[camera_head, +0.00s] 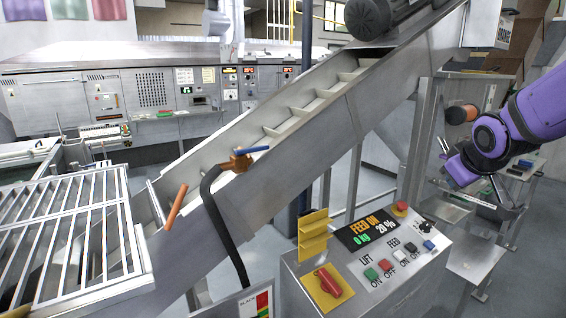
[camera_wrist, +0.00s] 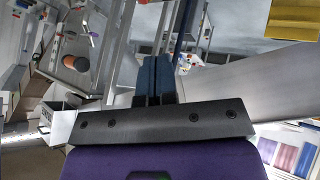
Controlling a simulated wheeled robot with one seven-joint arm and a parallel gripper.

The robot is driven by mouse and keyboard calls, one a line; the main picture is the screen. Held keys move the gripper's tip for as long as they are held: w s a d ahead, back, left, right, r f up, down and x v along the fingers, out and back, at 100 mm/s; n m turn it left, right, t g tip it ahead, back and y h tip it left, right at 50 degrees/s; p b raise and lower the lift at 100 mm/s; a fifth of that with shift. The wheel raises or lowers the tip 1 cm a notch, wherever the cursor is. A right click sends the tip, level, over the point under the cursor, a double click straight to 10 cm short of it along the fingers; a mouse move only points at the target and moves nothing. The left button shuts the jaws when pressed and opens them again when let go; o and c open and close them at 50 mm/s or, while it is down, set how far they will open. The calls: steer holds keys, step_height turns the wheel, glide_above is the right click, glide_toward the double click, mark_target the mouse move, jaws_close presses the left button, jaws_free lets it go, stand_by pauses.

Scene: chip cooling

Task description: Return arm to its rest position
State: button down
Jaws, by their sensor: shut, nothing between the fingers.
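My purple arm (camera_head: 515,125) reaches in from the right edge in the head view and is bent at a dark joint. In the wrist view my gripper (camera_wrist: 154,62) has its two dark fingers together, with nothing between them. It is in the air, apart from the control box and the conveyor. In the head view the fingers are small and hard to make out beside the purple wrist.
An inclined metal conveyor (camera_head: 330,120) crosses the view. A control box (camera_head: 385,265) with a FEED ON display, buttons and a red switch (camera_head: 328,282) stands below the arm, at front right. A slatted metal grate (camera_head: 70,230) is at left. Grey floor shows between machines.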

steer(key=s+a+r+m+g+y, duration=0.1)
steer(key=s+a+r+m, duration=0.1)
steer(key=s, duration=1)
steer(key=s+a+r+m+g, duration=0.1)
steer(key=s+a, duration=0.3)
steer(key=s, duration=0.7)
steer(key=shift+s+a+r+m+g+y, duration=0.2)
steer(key=shift+s+r+m+g+y, duration=0.2)
steer(key=shift+r+g, duration=0.15)
